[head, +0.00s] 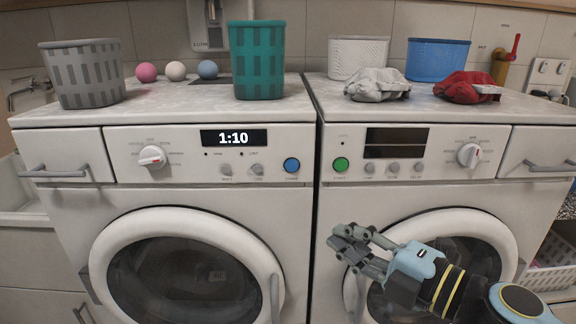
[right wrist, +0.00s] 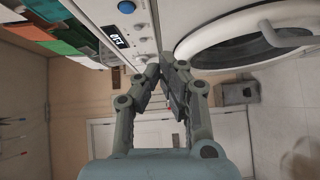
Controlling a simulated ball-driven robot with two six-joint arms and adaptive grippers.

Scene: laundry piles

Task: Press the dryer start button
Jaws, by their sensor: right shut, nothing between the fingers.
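Two white front-loading machines stand side by side; I cannot tell which is the dryer. The left machine (head: 180,190) has a lit display (head: 234,138) reading 1:10 and a blue button (head: 291,165), also in the right wrist view (right wrist: 126,7). The right machine (head: 440,190) has a dark display (head: 396,143) and a green button (head: 341,164). My right gripper (head: 345,240) is shut and empty, below the green button and in front of the right door; its fingers also show in the right wrist view (right wrist: 165,78). Grey tips, probably my left gripper (head: 82,314), barely show at the bottom left.
On top stand a grey basket (head: 84,78), a teal basket (head: 258,62), a white basket (head: 357,55) and a blue basket (head: 437,58). Several balls and grey (head: 377,85) and red cloths (head: 467,88) lie there. Round doors bulge below the panels.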

